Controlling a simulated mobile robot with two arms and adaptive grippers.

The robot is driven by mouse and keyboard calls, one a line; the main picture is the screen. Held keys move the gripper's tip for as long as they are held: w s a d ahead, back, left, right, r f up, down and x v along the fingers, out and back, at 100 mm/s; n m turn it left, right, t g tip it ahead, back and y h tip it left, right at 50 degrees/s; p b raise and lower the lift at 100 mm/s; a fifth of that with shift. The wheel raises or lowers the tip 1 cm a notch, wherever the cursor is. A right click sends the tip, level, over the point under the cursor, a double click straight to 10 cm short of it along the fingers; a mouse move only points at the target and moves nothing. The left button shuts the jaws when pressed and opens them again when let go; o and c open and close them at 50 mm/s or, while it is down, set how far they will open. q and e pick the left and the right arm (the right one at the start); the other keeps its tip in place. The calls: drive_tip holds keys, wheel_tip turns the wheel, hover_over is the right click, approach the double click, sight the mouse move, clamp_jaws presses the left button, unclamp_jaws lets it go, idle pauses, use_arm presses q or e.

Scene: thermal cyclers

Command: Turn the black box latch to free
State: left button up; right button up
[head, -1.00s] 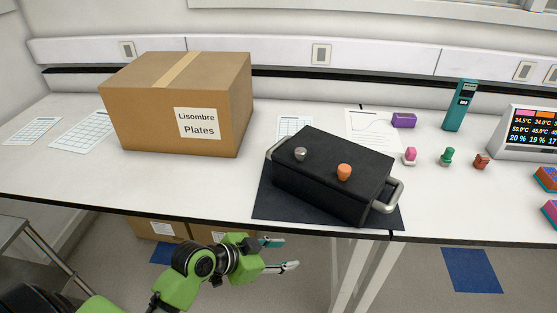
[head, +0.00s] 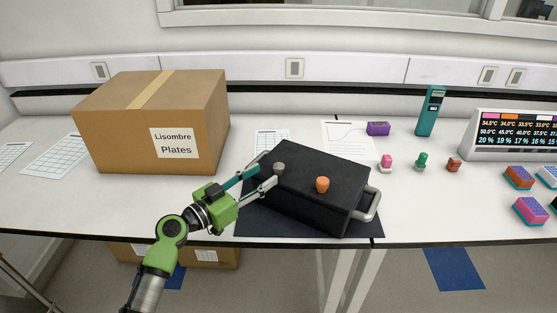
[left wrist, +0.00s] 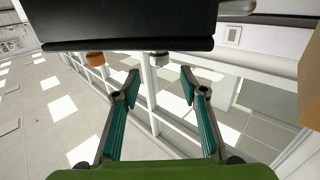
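The black box (head: 308,200) sits on a dark mat (head: 262,222) near the bench's front edge. Its lid carries a small grey knob (head: 279,168) on the left and an orange knob (head: 322,184) on the right; which is the latch I cannot tell. My left gripper (head: 266,176) is open and empty, fingertips close to the grey knob at the box's left end. In the left wrist view, the box (left wrist: 125,20) appears upside down at the top, with the grey knob (left wrist: 159,58) beyond and between the open fingertips (left wrist: 160,82).
A cardboard box (head: 125,135) stands at left on the bench. A metal handle (head: 368,205) sticks out at the black box's right end. Small coloured items, a purple block (head: 378,129) and a display unit (head: 515,135) stand to the right.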

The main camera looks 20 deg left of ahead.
sight(275, 169)
use_arm(q)
drive_tip(key=p+x, duration=0.2)
drive_tip(key=x, duration=0.5)
drive_tip(key=shift+w, duration=0.1)
clamp_jaws()
